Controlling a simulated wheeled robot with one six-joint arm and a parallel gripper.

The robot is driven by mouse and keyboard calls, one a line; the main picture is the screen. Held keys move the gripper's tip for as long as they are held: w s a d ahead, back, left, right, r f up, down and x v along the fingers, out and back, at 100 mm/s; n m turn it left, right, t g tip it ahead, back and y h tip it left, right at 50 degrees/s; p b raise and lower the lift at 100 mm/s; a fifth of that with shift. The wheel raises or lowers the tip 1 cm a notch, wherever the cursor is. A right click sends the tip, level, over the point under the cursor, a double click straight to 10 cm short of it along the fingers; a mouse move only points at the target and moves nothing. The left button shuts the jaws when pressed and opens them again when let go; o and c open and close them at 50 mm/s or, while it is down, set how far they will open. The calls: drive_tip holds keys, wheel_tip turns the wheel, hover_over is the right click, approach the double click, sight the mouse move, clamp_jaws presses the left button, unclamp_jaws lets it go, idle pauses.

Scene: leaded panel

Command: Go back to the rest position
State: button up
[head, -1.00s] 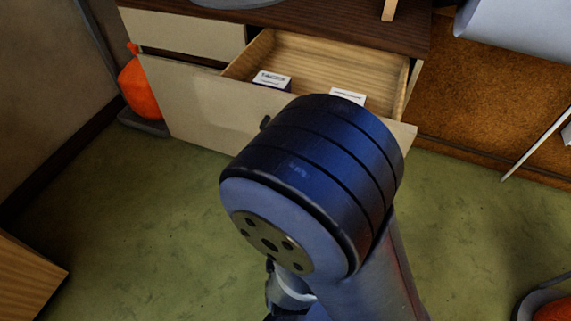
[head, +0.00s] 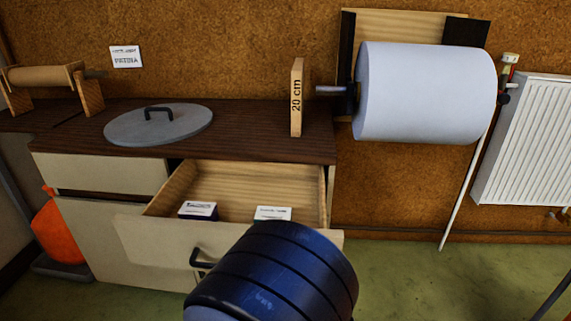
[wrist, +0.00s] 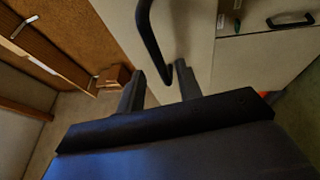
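My gripper (wrist: 160,72) shows in the wrist view with its two dark fingers apart and nothing held between them. A black bar handle (wrist: 149,35) on a pale front is just past the fingertips; I cannot tell whether they touch. In the head view my gripper is hidden; only a blue arm joint shows at the bottom middle. It covers part of the front of the open drawer (head: 135,240). The drawer's black handle (head: 197,262) shows left of the joint.
Two small labelled boxes (head: 198,210) (head: 273,213) lie in the drawer. A grey lid (head: 160,124) and a "20 cm" block (head: 297,100) are on the dark countertop (head: 250,135). A large paper roll (head: 425,92) and a radiator (head: 530,140) are at right. Green floor lies below.

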drive_tip(key=shift+x, duration=2.6)
drive_tip(key=shift+s+f, duration=0.1)
drive_tip(key=shift+s, duration=0.05)
